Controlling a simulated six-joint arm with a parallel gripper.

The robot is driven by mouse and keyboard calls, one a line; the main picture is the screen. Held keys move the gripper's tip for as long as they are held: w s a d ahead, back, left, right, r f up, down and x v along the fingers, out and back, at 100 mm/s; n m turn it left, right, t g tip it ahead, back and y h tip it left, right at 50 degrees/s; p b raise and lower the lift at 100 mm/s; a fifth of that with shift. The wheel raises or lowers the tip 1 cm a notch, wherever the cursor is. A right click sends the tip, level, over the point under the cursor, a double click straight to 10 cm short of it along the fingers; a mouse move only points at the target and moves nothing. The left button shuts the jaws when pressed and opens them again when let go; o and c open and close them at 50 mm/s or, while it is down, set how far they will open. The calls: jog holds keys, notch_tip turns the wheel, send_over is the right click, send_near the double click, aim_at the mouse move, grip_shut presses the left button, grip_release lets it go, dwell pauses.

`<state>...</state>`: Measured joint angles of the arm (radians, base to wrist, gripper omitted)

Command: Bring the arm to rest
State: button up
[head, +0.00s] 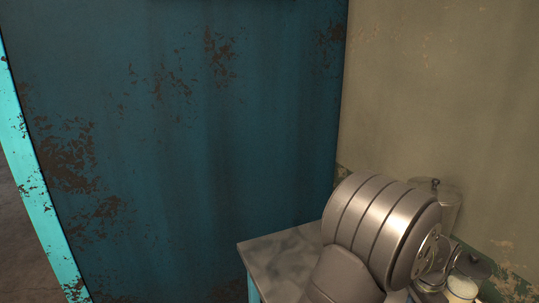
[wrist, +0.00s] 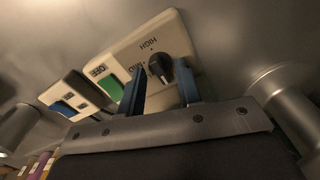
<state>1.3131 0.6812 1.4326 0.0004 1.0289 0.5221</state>
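My gripper (wrist: 160,66) shows in the wrist view with two blue fingers spread apart, a wide gap between them. A black knob (wrist: 161,65) on a white control panel (wrist: 120,50) shows beyond the fingertips, within the gap and close to the right finger. I cannot tell whether that finger touches the knob. Nothing is held between the fingers. In the head view a large ribbed metal cylinder (head: 378,228), which looks like part of my arm, is at the lower right; my gripper is not visible there.
In the head view a lidded metal pot (head: 440,197) and a jar with white contents (head: 463,287) stand behind the arm. The grey tabletop (head: 275,255) is clear at its left; a rusty blue wall (head: 200,130) rises behind.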

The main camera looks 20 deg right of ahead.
notch_tip(320, 180, up, 17)
jog(key=n, duration=1.2)
jog(key=shift+r, duration=0.15)
dwell(0.4)
